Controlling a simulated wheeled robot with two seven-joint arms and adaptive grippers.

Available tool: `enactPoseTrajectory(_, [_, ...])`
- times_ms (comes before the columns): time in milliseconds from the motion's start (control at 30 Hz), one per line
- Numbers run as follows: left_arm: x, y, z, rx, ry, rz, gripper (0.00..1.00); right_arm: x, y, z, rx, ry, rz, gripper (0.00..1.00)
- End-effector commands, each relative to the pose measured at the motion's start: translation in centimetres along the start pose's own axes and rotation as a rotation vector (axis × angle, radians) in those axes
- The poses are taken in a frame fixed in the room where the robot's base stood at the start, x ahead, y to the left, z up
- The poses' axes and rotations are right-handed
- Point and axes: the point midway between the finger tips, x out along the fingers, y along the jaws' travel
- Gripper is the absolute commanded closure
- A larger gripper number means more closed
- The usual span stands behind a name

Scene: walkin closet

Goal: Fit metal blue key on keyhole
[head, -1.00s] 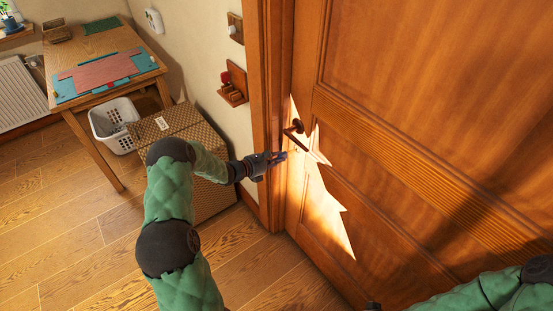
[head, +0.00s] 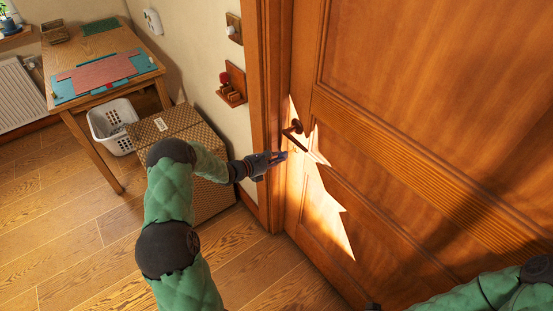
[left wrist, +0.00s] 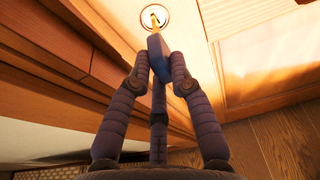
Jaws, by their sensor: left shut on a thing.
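The wooden door (head: 430,110) fills the right of the head view, with a dark lever handle (head: 295,133) near its left edge. My left gripper (head: 279,157) is at the door's edge just below the handle. In the left wrist view its fingers (left wrist: 160,70) are shut on the blue key (left wrist: 157,50). The key points away from the fingers, toward a round keyhole plate (left wrist: 155,17) with a gold-coloured part at its middle. The key's far end meets or overlaps the keyhole in the picture; how deep it sits I cannot tell. My right gripper is not clearly visible.
A cardboard box (head: 205,190) stands by the wall left of the door frame. A wooden desk (head: 100,45) with mats and a white basket (head: 112,125) are farther left. A small wall shelf (head: 232,90) hangs beside the frame. The floor in front is clear.

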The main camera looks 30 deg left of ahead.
Motion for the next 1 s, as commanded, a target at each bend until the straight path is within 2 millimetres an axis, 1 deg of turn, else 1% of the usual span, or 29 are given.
enactPoseTrajectory(567, [0.59,-0.04,0.15,0.0,0.0,-0.001,1.0,0.24,0.08,-0.01,0.0,0.0,0.0,0.6])
enactPoseTrajectory(1000, [0.6,-0.02,0.19,0.0,0.0,0.0,1.0,0.23,0.08,-0.01,0.0,0.0,0.0,0.6])
